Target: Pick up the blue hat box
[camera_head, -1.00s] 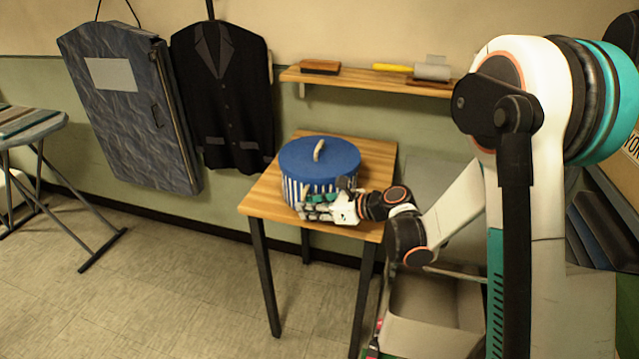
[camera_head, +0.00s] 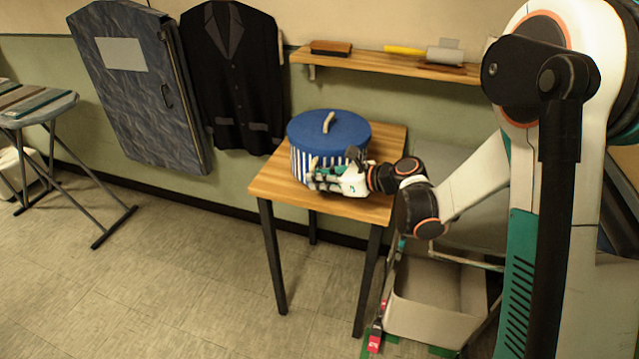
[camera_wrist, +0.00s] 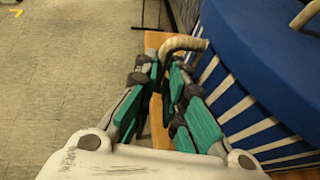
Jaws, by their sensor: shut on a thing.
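The blue hat box (camera_head: 329,134) has a round blue lid with a cream handle on top and blue-and-white striped sides. It is upright at the small wooden table (camera_head: 275,187); I cannot tell if its base touches the top.
A wall shelf (camera_head: 390,65) above the table holds a brown block (camera_head: 331,48) and a yellow-handled tool (camera_head: 425,53). A dark jacket (camera_head: 233,75) and a garment bag (camera_head: 130,85) hang at left. An open bin (camera_head: 435,305) stands right of the table. Floor at front left is clear.

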